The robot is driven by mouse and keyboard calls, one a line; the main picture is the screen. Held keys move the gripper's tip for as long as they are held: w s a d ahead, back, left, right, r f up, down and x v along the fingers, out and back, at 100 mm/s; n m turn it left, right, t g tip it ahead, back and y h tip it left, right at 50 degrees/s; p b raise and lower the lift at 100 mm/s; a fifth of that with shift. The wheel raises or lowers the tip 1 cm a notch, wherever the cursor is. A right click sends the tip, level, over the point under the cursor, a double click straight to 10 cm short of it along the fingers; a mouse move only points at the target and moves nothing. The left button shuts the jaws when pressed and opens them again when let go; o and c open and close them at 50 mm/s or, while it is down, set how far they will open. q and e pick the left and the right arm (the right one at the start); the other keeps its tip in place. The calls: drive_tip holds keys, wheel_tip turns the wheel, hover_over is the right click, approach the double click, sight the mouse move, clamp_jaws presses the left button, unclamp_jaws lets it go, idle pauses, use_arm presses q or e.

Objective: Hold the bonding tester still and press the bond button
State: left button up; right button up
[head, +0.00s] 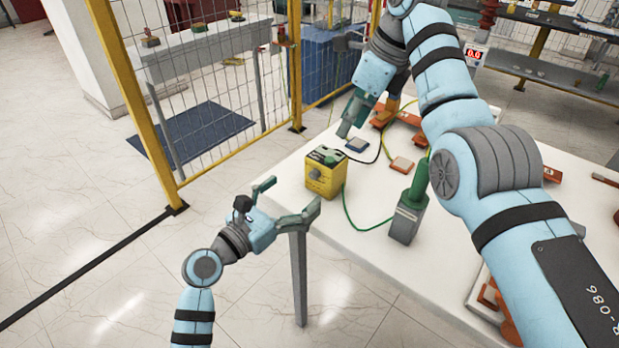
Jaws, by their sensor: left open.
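The bonding tester, a yellow box (322,182) with a dark top panel, stands near the left edge of the white table. A green round part, which looks like the bond button (331,159), shows on its top. My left gripper (291,197) is open and empty, just left of and in front of the tester, with its fingers spread towards it and apart from it. My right gripper (350,118) points down above the table, behind and right of the tester, clear of its top.
A green-handled grey probe (408,212) stands right of the tester, with a green cable running between them. A small blue pad (357,145) and an orange-topped pad (402,165) lie behind. A yellow-framed mesh fence (215,110) stands beyond the table.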

sight(326, 167)
use_arm(q)
drive_tip(key=x, duration=1.1)
drive_tip(key=shift+w+d, duration=0.15)
drive_tip(key=shift+w, duration=0.15)
drive_tip(key=c, duration=1.5)
use_arm(e)
drive_tip(key=shift+d, duration=0.1)
use_arm(q)
drive_tip(key=shift+c, duration=0.9)
use_arm(e)
drive_tip(key=shift+c, duration=0.5)
use_arm(q)
drive_tip(key=shift+f, duration=0.1)
use_arm(e)
clamp_jaws()
